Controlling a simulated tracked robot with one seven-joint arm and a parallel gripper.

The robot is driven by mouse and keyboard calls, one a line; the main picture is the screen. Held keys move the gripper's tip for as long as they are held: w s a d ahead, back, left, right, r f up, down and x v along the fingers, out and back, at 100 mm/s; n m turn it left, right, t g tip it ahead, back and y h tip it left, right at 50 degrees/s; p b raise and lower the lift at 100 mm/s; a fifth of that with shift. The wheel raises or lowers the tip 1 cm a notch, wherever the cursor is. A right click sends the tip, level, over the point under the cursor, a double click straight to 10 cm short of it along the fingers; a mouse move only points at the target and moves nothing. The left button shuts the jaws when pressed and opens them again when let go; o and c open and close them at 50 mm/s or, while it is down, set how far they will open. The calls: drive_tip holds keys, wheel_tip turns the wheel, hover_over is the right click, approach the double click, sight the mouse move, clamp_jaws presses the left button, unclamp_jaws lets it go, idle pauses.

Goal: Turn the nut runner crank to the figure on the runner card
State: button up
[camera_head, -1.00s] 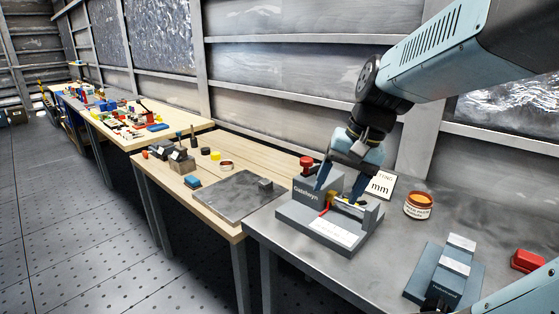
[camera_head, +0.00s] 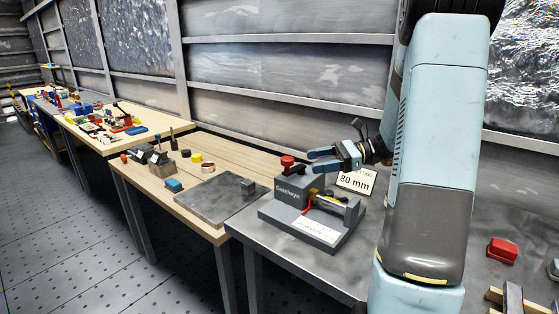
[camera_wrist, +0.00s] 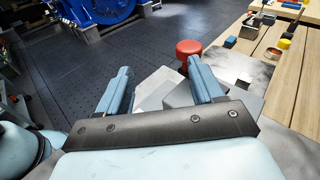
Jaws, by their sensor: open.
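A grey bench device (camera_head: 300,193) with printed lettering stands on the near metal table. A red round knob (camera_head: 287,161) sits on a dark arm at its top, seemingly the crank handle; it also shows in the wrist view (camera_wrist: 188,47). A white card (camera_head: 356,180) behind the device reads "80 mm"; its upper line is partly covered. My gripper (camera_head: 312,161) is open and empty, with its fingers pointing left just right of the knob. In the wrist view the fingers (camera_wrist: 158,70) are spread, and the knob appears beyond the right fingertip, not between them.
A red-and-yellow part (camera_head: 312,198) lies in the device's front. A grey plate (camera_head: 218,197) with a small block lies on the wooden table to the left. A red block (camera_head: 502,250) is at the right. My arm hides much of the right table. A blue machine (camera_wrist: 100,12) stands across the floor.

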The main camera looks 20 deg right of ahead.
drive_tip(key=w+d+f+m+t+y, duration=0.1)
drive_tip(key=w+d+m+t, duration=0.1)
drive_tip(key=d, duration=0.2)
drive_tip(key=x, duration=1.4)
drive_tip(key=shift+w, duration=0.1)
clamp_jaws()
idle(0.4)
